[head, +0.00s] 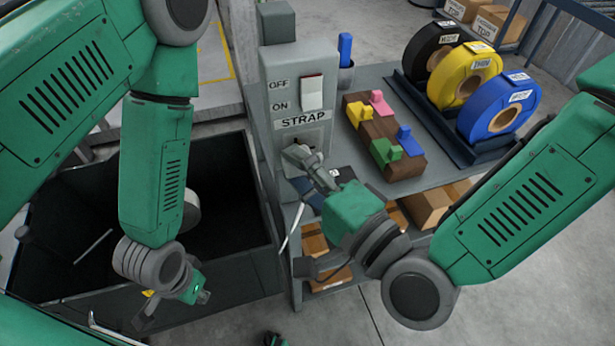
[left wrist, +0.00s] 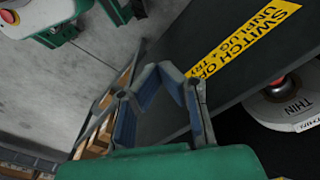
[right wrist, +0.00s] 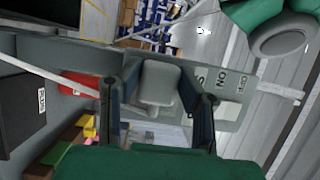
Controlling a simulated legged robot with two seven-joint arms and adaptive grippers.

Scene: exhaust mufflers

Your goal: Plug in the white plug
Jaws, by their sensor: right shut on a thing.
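The white plug (right wrist: 160,80), pale grey in this light, sits between the fingers of my right gripper (right wrist: 158,102), which is shut on it. In the head view my right gripper (head: 305,158) holds it at the face of the grey switch panel (head: 283,72), just below the STRAP label (head: 303,120). The fingers hide the socket, so I cannot tell whether the plug is inserted. A white cable (head: 290,232) hangs below. My left gripper (left wrist: 162,75) is low beside the dark bin, its fingertips drawn together with nothing seen between them.
A white rocker switch (head: 312,92) marked OFF and ON is above the label. The table (head: 375,80) right of the panel holds a block with coloured pieces (head: 384,138) and several tape reels (head: 470,80). A dark open bin (head: 235,265) stands at left.

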